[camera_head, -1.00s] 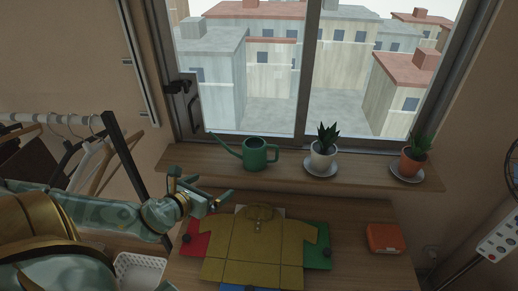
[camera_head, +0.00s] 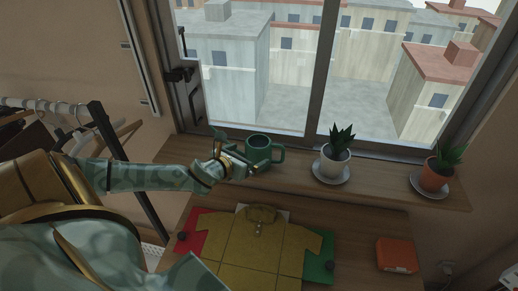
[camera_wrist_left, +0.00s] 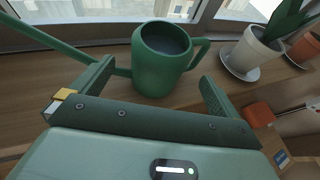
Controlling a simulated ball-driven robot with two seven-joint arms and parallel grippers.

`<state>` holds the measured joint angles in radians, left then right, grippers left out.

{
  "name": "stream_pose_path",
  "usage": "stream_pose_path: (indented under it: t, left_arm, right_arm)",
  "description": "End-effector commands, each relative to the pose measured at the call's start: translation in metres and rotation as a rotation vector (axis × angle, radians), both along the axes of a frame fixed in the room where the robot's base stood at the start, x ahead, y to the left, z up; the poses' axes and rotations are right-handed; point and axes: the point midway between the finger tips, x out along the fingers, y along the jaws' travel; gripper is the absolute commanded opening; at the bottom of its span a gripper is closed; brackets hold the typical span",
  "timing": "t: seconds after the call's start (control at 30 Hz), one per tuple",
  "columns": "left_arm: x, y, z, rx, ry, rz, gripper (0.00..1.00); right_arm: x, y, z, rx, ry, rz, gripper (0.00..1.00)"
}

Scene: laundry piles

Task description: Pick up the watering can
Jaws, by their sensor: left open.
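The green watering can (camera_head: 258,147) stands upright on the wooden window sill (camera_head: 300,172). Its handle is on the right; its spout is partly hidden by my left gripper in the head view. My left gripper (camera_head: 236,157) is open just in front of the can. In the left wrist view the can (camera_wrist_left: 160,70) shows beyond the gripper (camera_wrist_left: 152,82), between its spread fingers, with the handle toward the right finger. I cannot tell whether a finger touches it. My right gripper is not in view.
A white-potted plant (camera_head: 335,157) and a terracotta-potted plant (camera_head: 437,172) stand on saucers along the sill to the right. Below lies a folded-out yellow shirt (camera_head: 255,245) on a table, with an orange box (camera_head: 397,254) to its right. A clothes rack (camera_head: 125,165) stands at left.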

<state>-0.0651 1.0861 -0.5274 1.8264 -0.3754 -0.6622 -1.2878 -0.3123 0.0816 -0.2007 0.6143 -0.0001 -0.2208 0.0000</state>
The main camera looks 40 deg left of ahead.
Motion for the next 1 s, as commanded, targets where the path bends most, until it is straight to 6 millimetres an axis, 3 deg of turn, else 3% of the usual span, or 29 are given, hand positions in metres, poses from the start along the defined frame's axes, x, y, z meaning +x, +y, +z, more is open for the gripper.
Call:
stream_pose_path:
  t: [0.2, 0.5, 0.8, 0.83, 1.0]
  left_arm:
    - [0.021, 0.003, -0.009, -0.001, 0.001, 0.0, 1.0]
    - [0.061, 0.008, -0.025, -0.001, 0.0, 0.003, 1.0]
    - [0.068, 0.008, -0.029, 0.0, 0.003, 0.0, 1.0]
    - [0.068, 0.008, -0.028, 0.0, 0.002, 0.0, 0.97]
    - [0.068, 0.008, -0.028, 0.001, 0.002, 0.0, 0.5]
  right_arm:
    - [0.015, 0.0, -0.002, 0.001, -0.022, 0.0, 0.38]
    - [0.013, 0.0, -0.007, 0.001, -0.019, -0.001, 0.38]
    - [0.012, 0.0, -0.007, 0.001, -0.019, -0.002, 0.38]
    - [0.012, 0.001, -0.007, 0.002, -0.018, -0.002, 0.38]
    - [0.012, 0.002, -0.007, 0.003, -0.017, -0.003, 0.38]
